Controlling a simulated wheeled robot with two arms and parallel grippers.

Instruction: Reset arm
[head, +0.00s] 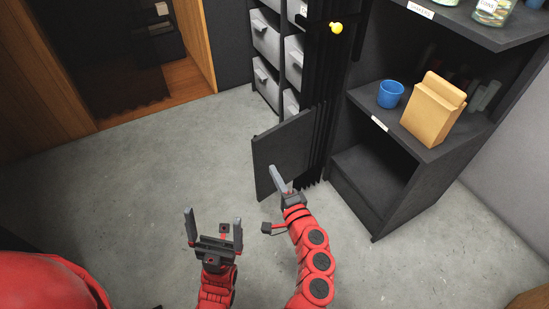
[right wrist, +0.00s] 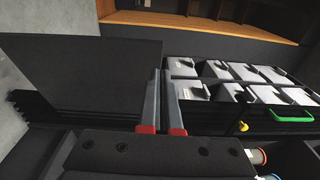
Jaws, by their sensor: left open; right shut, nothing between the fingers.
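My left gripper (head: 213,218) is open and empty, above the bare floor at the lower middle of the head view. My right gripper (head: 276,175) is shut and holds nothing. In the head view it appears just in front of a dark grey panel (head: 285,150), which stands open like a small door. In the right wrist view the closed fingers (right wrist: 161,78) point away from the camera, and the panel (right wrist: 95,70) fills the left side close to them. I cannot tell whether the fingers touch the panel.
A dark shelf unit (head: 390,205) stands at the right with a blue cup (head: 390,94) and a tan box (head: 434,108). Grey bins (head: 265,38) fill a rack at the back. A yellow knob (head: 336,28) shows nearby. The concrete floor (head: 170,160) at the left is clear.

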